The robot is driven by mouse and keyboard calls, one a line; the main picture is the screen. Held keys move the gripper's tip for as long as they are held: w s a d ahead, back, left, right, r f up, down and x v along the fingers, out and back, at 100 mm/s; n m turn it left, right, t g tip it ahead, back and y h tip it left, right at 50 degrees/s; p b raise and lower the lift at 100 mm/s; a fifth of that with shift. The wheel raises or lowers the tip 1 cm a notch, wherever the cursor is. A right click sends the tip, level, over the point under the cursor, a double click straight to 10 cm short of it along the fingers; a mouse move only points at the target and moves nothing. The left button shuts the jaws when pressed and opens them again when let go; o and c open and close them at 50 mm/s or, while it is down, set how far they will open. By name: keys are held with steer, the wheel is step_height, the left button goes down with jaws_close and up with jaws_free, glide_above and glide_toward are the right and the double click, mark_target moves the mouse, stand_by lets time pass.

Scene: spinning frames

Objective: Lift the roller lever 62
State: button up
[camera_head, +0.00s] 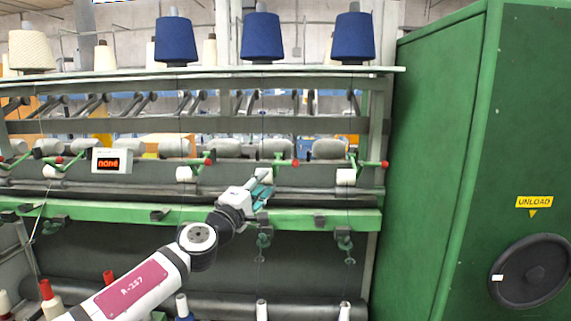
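Several green roller levers with red knobs line the spinning frame, one beside each white roller. No number is readable, so I cannot tell which is lever 62. One lever with a red knob (295,163) is just above and right of my gripper. Another lever (384,164) is at the right end, and one (210,157) is to the left. My gripper (263,189) is in front of the frame, just below a white roller (264,173). Its fingers are small and overlap the machine, so I cannot tell if they are open or touch anything.
A display (112,160) reading "none" hangs at left. Blue yarn cones (262,37) stand on the top shelf. A green rail (320,219) runs below the rollers. A tall green cabinet (455,150) closes off the right. Bobbins (262,309) stand below.

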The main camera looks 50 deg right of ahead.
mark_target(283, 165)
steer(key=p+x, duration=0.2)
steer(key=x, duration=1.1)
steer(key=shift+d+f, duration=0.15)
steer(key=shift+d, duration=0.05)
jaws_close()
